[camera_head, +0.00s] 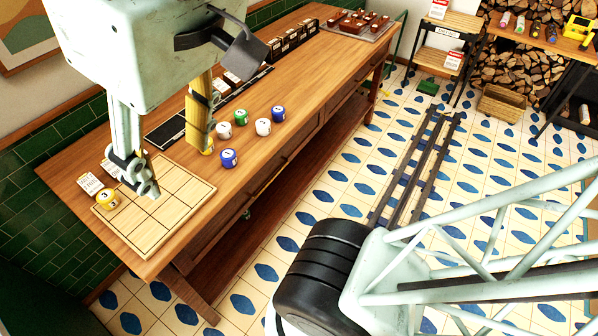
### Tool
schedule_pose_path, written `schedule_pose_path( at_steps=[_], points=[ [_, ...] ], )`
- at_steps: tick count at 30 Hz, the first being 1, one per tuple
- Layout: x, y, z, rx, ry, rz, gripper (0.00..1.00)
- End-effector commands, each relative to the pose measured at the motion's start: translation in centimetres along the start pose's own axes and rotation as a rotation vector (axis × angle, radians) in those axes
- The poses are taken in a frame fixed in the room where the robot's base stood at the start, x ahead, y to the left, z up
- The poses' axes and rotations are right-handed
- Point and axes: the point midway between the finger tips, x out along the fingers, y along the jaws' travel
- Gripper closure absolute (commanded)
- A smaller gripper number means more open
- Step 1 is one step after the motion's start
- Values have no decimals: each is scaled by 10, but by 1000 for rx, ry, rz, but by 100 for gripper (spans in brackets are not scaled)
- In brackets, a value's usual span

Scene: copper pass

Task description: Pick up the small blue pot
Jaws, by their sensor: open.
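Two blue pots with pale tops stand on the wooden bench, one nearer (228,158) and one farther back and to the right (278,114). They look alike, and I cannot tell which is smaller. My gripper (178,168) hangs over the near end of the bench, left of the nearer blue pot and apart from both. It is open, with nothing seen between its fingers. Its left finger is over a wooden grid board (190,213); its right, yellow part hides some of the bench behind it.
A white pot (263,127) and a green pot (240,117) stand close to the blue ones. A yellow pot (107,199) sits on the board's left part, by small white cards (89,183). A compartmented rack (290,42) and a tray (338,32) are farther back. Bare wood lies right of the pots.

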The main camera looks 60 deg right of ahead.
Motion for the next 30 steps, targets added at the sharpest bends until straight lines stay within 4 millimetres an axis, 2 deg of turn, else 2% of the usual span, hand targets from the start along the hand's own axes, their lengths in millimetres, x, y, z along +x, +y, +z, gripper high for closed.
schedule_pose_path(
  at_steps=[11,21,30],
  points=[
    [8,0,8,5,-8,0,53],
    [33,0,16,3,-7,0,53],
    [47,0,21,2,-6,0,53]
  ],
)
